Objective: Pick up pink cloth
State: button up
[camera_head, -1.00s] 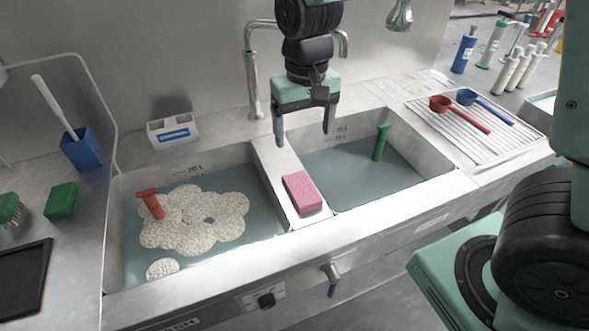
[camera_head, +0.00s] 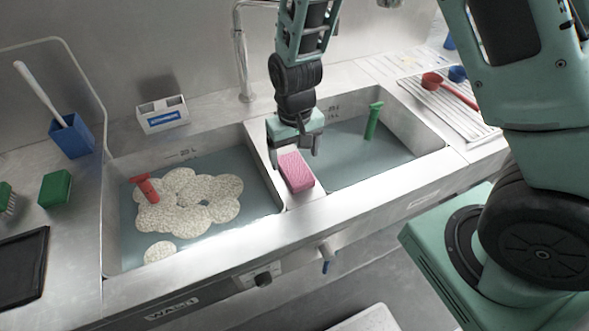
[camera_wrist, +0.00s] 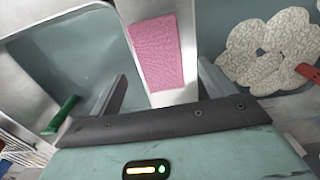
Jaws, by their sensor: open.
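The pink cloth (camera_head: 296,171) is a block-shaped pink piece lying on the steel divider (camera_head: 294,201) between the two sink basins. My gripper (camera_head: 294,155) is open, at the back end of the cloth in the head view, with nothing held. In the wrist view the cloth (camera_wrist: 157,53) lies ahead of the gap between my two fingers (camera_wrist: 163,92), slightly tilted. The head view does not show clearly whether a finger touches it.
The right basin (camera_head: 340,160) holds water and a green stopper (camera_head: 373,121). A white holder (camera_head: 163,115) stands behind the left basin. A faucet (camera_head: 242,60) rises behind the divider.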

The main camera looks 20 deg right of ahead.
aim_at(295, 168)
jog(key=shift+f+p, duration=0.35)
jog(key=shift+f, duration=1.75)
jog(key=c, duration=1.1)
